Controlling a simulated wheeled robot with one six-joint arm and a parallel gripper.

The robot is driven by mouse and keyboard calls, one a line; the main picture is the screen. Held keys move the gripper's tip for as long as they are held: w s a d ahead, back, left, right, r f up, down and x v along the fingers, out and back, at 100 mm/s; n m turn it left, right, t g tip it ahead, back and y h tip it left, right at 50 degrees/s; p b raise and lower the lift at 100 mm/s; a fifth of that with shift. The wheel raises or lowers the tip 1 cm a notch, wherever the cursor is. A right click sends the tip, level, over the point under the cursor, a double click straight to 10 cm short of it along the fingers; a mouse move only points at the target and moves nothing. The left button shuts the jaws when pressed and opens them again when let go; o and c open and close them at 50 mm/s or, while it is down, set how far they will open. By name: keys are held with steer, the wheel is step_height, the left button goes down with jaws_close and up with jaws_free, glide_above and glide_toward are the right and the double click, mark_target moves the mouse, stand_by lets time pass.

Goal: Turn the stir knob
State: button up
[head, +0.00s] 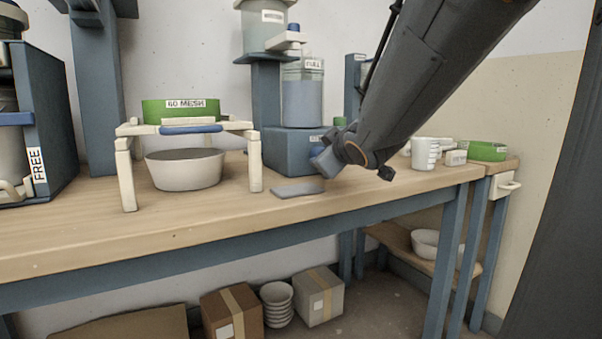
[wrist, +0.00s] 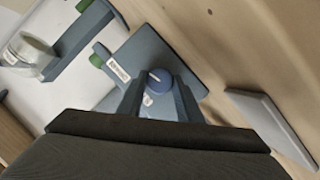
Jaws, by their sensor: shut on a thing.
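The stir knob (wrist: 159,81) is a round blue knob with a pale pointer mark, on the front of a blue-grey stand (wrist: 150,52). In the wrist view my gripper (wrist: 158,88) has a finger on each side of the knob and is shut on it. In the head view my gripper (head: 322,160) is at the front of the stand (head: 287,150), and the knob is hidden behind it. A clear container labelled FULL (head: 302,100) stands on top of the stand.
A flat grey plate (head: 298,189) lies on the bench before the stand. At left, a cream frame (head: 128,172) carries a green 60 MESH sieve (head: 181,110) above a white bowl (head: 185,172). White cups (head: 424,153) and a green item (head: 487,151) stand at right.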

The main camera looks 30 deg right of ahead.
steer(key=shift+a+f+n+t+h+b, duration=0.15)
steer(key=shift+n+t+h+b, duration=0.15)
steer(key=shift+n+b, duration=0.7)
steer(key=shift+n+h+b, duration=0.4)
steer(key=shift+n+b, duration=0.2)
steer(key=shift+b, duration=0.1)
steer(key=o, duration=1)
steer(key=shift+o, duration=0.2)
